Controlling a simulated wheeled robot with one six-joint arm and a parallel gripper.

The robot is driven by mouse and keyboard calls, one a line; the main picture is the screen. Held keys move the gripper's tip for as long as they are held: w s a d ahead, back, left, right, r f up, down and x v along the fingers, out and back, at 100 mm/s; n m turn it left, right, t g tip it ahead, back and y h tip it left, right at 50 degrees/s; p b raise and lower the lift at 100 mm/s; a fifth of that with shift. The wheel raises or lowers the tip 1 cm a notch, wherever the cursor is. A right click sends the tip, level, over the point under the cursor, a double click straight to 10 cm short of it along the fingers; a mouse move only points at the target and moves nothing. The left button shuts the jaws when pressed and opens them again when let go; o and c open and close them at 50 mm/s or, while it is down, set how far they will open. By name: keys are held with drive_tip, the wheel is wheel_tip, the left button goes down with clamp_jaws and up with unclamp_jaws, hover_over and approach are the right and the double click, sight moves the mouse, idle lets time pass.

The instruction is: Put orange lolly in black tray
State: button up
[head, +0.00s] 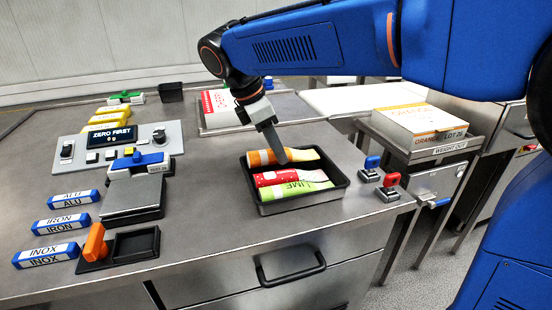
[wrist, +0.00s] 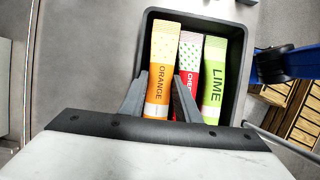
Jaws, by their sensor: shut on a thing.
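The orange lolly (head: 300,155) is at the far side of the black tray (head: 262,210), within its walls. It also shows in the wrist view (wrist: 162,70), label up, at the left of the tray. My gripper (head: 280,156) reaches down into the tray, its fingers (wrist: 163,108) on either side of the orange lolly, shut on it. A red cherry lolly (head: 275,178) and a green lime lolly (head: 294,189) lie beside it, roughly parallel. Whether the orange lolly touches the tray floor cannot be told.
A red and a blue switch (head: 389,181) stand right of the tray. An orange-labelled box (head: 418,120) rests on a stand at the right. A scale (head: 133,197), a control panel (head: 115,142) and metal-name blocks (head: 60,224) fill the left. The counter just left of the tray is clear.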

drive_tip(key=shift+f, duration=1.4)
drive_tip(key=shift+f, duration=0.15)
drive_tip(key=o, duration=0.8)
drive_tip(key=v, duration=1.2)
drive_tip(key=shift+s, duration=0.1)
